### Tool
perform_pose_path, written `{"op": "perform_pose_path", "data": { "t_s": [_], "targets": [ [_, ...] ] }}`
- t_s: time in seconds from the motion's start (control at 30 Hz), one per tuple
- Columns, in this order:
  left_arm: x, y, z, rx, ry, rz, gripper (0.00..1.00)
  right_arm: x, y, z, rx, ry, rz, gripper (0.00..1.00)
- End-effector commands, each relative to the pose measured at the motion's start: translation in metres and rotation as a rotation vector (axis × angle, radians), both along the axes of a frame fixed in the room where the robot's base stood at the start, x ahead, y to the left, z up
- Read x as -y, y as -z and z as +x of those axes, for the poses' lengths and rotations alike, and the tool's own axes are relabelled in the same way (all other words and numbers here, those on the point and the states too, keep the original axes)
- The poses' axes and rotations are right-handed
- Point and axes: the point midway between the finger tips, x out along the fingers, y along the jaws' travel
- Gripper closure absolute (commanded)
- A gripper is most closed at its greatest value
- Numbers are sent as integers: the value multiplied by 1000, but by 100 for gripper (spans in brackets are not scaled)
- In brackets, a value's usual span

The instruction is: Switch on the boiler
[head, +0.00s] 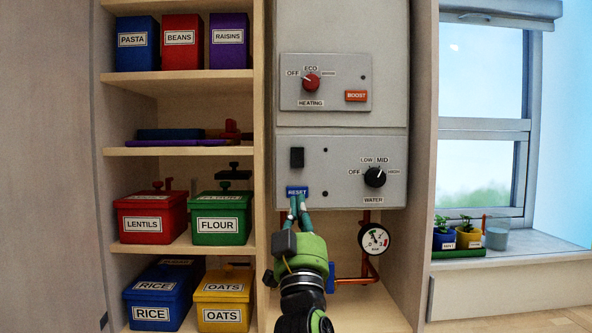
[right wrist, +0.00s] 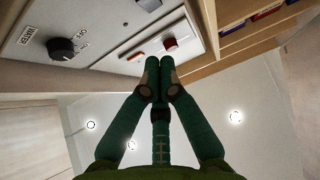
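The boiler (head: 345,137) is a pale grey unit in a wooden alcove. Its upper panel has a red HEATING dial (head: 311,81) and an orange BOOST button (head: 356,96). Its lower panel has a black switch (head: 297,157), a black WATER dial (head: 375,177) and a blue RESET button (head: 297,190). My right gripper (head: 298,200) is shut and empty, its fingertips at the lower edge of RESET; contact cannot be told. In the right wrist view the fingertips (right wrist: 159,68) are together, with the WATER dial (right wrist: 62,48) and HEATING dial (right wrist: 169,44) beyond. The dials' exact settings are unclear. My left gripper is out of view.
Shelves at left hold labelled tins, including a red LENTILS tin (head: 152,214) and a green FLOUR tin (head: 220,217). A pressure gauge (head: 374,238) and copper pipes sit below the boiler. Small pots (head: 468,238) stand on the windowsill at right.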

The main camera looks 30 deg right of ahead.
Motion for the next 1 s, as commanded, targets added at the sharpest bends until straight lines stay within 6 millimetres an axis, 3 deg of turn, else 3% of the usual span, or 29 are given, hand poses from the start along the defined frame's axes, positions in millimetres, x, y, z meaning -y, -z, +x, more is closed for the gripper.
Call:
{"op": "perform_pose_path", "data": {
  "t_s": [0.2,0.33,0.57,0.73,0.87,1.0],
  "targets": [
    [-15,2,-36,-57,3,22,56,0,0,0,-1,1,0,100],
    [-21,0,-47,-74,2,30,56,1,-3,2,-1,1,0,100],
    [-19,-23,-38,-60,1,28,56,15,-27,23,-2,3,-2,100],
    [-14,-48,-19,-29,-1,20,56,30,-51,48,-3,4,-2,100],
    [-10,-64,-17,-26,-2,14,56,41,-68,67,-4,3,-1,100],
    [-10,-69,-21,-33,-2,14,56,52,-61,85,-6,2,-1,100]
  ]
}}
